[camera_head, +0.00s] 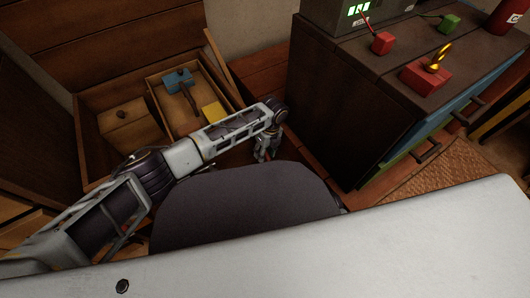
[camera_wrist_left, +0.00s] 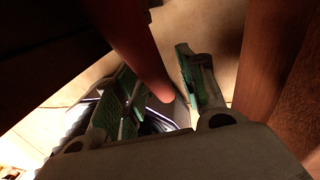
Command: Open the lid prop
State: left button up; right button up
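An open wooden chest (camera_head: 82,130) stands at the left in the head view, with its raised lid (camera_head: 95,30) behind. A reddish-brown bar with a rounded end (camera_wrist_left: 135,50) comes down from the top of the left wrist view; I cannot tell for sure whether it is the lid prop. My left gripper (camera_head: 266,152) is low beside the dark cabinet, right of the chest. In the left wrist view its fingers (camera_wrist_left: 156,65) are apart, with the bar's end between or in front of them. I cannot tell if they touch it. My right gripper is out of view.
The chest holds a tray (camera_head: 155,82) with a blue-headed hammer (camera_head: 179,80) and a yellow block (camera_head: 213,112), plus a small wooden box (camera_head: 128,124). The dark cabinet (camera_head: 340,100), with red blocks (camera_head: 427,78) on top, stands close right of the gripper.

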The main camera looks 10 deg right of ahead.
pick_arm(q)
grip_shut()
jog(key=shift+w, duration=0.1)
jog(key=shift+w+a+f+t+y+p, duration=0.25)
jog(key=shift+w+f+t+p, duration=0.2)
jog(key=shift+f+t, duration=0.25)
jog(key=shift+o, duration=0.6)
grip_release()
jog(key=shift+d, duration=0.1)
notch_tip(320, 180, up, 12)
jog(key=d, duration=0.2)
jog(key=shift+s, duration=0.25)
